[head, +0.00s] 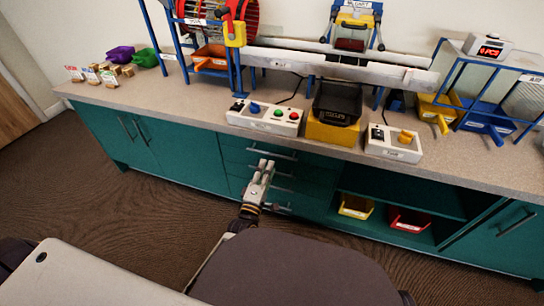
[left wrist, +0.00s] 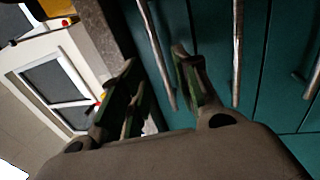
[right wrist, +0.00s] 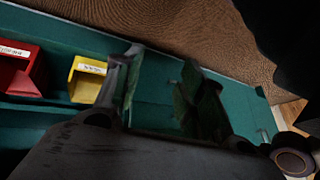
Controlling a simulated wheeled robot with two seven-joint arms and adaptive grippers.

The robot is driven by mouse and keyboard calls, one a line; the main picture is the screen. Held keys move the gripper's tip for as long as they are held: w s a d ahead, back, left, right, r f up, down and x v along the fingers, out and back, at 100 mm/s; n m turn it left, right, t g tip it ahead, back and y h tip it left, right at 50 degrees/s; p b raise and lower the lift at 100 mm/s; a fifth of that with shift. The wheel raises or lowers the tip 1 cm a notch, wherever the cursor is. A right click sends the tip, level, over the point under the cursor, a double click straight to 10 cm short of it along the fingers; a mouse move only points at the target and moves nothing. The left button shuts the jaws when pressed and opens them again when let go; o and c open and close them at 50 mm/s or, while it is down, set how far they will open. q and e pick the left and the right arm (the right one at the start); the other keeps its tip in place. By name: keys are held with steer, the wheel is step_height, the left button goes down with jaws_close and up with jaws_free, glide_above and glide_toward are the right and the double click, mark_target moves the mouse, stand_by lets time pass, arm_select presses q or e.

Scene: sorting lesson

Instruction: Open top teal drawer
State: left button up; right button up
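The top teal drawer (head: 238,143) is the uppermost front in the stack under the countertop and looks closed. Its silver bar handle (head: 272,153) also shows in the left wrist view (left wrist: 155,50), with its lower end between the fingers in that picture. My left gripper (head: 265,165) is in front of the stack, just below and left of the top handle in the head view. Its fingers (left wrist: 158,72) are apart and empty; I cannot tell whether they touch the handle. My right gripper (right wrist: 163,80) is open and empty, facing the lower cabinet; the head view does not show it clearly.
Lower drawers with similar handles sit beneath. An open shelf at right holds a yellow bin (head: 356,206) and a red bin (head: 408,219). The countertop (head: 200,112) overhangs the fronts and carries a white button box (head: 265,116) above the drawers. Floor (head: 130,200) at left is clear.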

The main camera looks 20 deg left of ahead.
mark_target(272, 154)
arm_select(q)
steer(key=shift+w+r+b, duration=0.2)
steer(key=shift+w+b, duration=0.1)
steer(key=shift+w, duration=0.75)
steer(key=shift+w+r+b, duration=0.2)
steer(key=shift+w+b, duration=0.05)
steer(key=shift+w, duration=0.8)
steer(key=shift+w+r+b, duration=0.2)
steer(key=shift+w+b, duration=0.1)
steer(key=shift+w, duration=0.75)
steer(key=shift+w+d, duration=0.1)
steer(key=shift+w, duration=0.15)
arm_select(e)
steer(key=shift+m+t+y, duration=0.3)
steer(key=f, duration=0.4)
steer(key=shift+s+a+f, duration=0.2)
steer(key=shift+a, duration=0.15)
arm_select(q)
jaws_close()
arm_select(e)
steer(key=shift+w+r, duration=0.1)
steer(key=shift+r, duration=0.05)
